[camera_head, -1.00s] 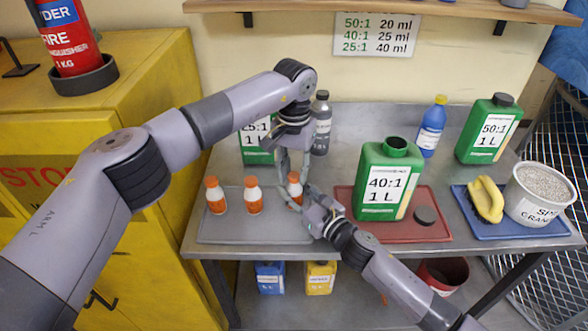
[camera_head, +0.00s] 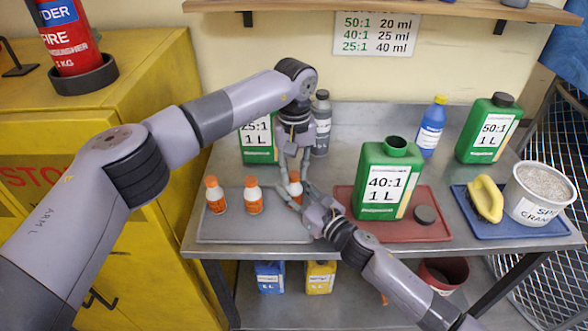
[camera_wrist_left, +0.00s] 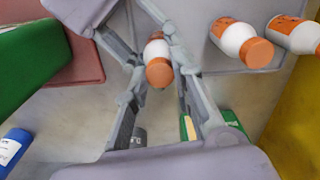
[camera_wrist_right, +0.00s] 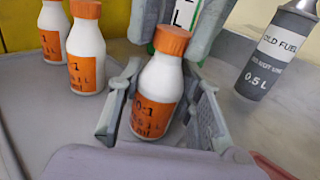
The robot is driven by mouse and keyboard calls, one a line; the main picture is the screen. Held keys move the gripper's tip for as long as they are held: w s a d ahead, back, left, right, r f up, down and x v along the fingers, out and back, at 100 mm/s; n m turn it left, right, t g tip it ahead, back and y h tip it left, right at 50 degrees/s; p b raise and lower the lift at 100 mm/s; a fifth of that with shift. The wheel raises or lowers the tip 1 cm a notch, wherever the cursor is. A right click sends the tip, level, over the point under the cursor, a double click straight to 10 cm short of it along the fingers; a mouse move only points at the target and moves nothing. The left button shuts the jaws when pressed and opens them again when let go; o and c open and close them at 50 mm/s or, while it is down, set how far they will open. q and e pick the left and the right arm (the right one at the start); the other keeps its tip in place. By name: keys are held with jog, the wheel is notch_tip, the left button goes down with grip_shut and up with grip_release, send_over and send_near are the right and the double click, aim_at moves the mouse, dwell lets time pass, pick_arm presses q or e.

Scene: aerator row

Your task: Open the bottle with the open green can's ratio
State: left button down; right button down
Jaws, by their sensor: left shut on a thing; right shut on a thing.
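The open green can (camera_head: 384,182) is labelled 40:1, 1 L. Its dark cap (camera_head: 425,215) lies beside it on the red tray (camera_head: 400,231). Three small white bottles with orange caps and labels stand in a row on the grey tray. The rightmost bottle (camera_head: 295,187) is between both grippers. In the right wrist view its label (camera_wrist_right: 152,117) ends in "0:1"; the first digit is hidden. My right gripper (camera_head: 310,197) is shut on its body from the front right. My left gripper (camera_head: 293,174) is shut from above at its orange cap (camera_wrist_right: 172,40). The cap is still on the bottle.
The other bottles (camera_head: 215,195) (camera_head: 253,196) stand left on the grey tray (camera_head: 235,232). Behind are a 25:1 can (camera_head: 257,148) and a grey fuel bottle (camera_head: 321,125). A blue bottle (camera_head: 431,128), a 50:1 can (camera_head: 487,130) and a granule tub (camera_head: 540,190) stand right.

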pick_arm(q)
jog(key=n, duration=0.7)
pick_arm(e)
jog(key=shift+f, duration=0.15)
pick_arm(q)
jog(key=n, duration=0.5)
jog(key=shift+n, duration=0.4)
jog(key=n, duration=0.7)
jog(key=shift+r, duration=0.1)
jog(key=n, duration=0.5)
jog(key=shift+n, duration=0.4)
jog(key=n, duration=2.1)
jog(key=shift+n, duration=0.4)
